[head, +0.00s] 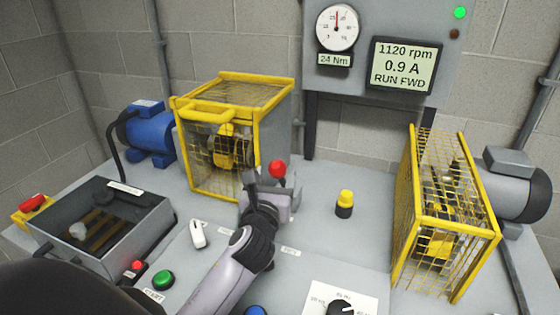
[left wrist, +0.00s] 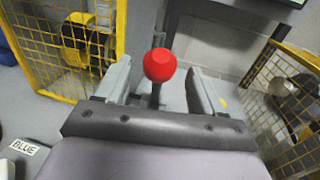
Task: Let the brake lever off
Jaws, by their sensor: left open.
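A lever with a red ball knob (head: 277,168) stands on the grey bench; I take it for the brake lever, though no label on it can be read. My left gripper (head: 270,188) is open around the lever. In the left wrist view the red knob (left wrist: 160,65) and its dark stem stand between the two grey fingers (left wrist: 163,90), with gaps on both sides. The lever's base is hidden by the gripper. My right gripper is not in view.
Yellow mesh guards stand at left (head: 212,150) and right (head: 448,235). A yellow-topped knob (head: 344,203), a white switch (head: 198,236) and a green button (head: 163,280) are nearby. The display (head: 403,66) reads 1120 rpm, 0.9 A, RUN FWD; the gauge tag (head: 335,60) reads 24 Nm.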

